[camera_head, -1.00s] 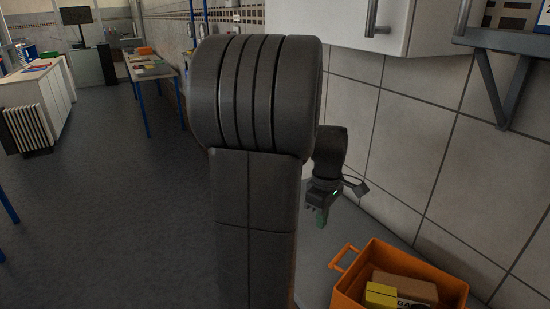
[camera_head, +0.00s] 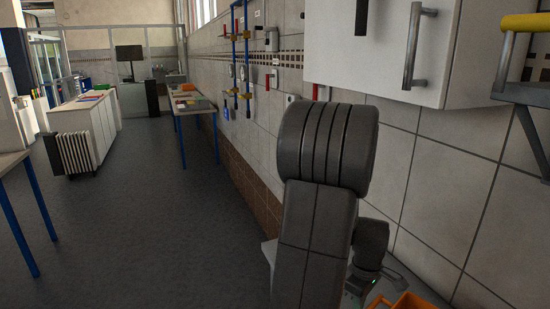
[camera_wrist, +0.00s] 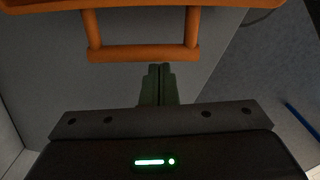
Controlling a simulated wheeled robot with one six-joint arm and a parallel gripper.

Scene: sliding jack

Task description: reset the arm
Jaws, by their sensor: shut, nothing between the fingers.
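My gripper (camera_wrist: 158,72) shows in the wrist view with its two greenish fingers together, shut and empty. The fingertips point toward the handle of an orange crate (camera_wrist: 145,53), and a small gap seems to lie between them. In the head view my arm stands at the right of centre, folded, with the wrist low behind it. The gripper's fingers are hidden or cut off at the bottom there.
The orange crate (camera_head: 405,302) shows only partly at the bottom right of the head view. A white wall cabinet (camera_head: 385,45) hangs above the arm. A shelf bracket (camera_head: 530,95) is at the right edge. Open grey floor (camera_head: 150,230) lies to the left, with a radiator (camera_head: 75,152) beyond.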

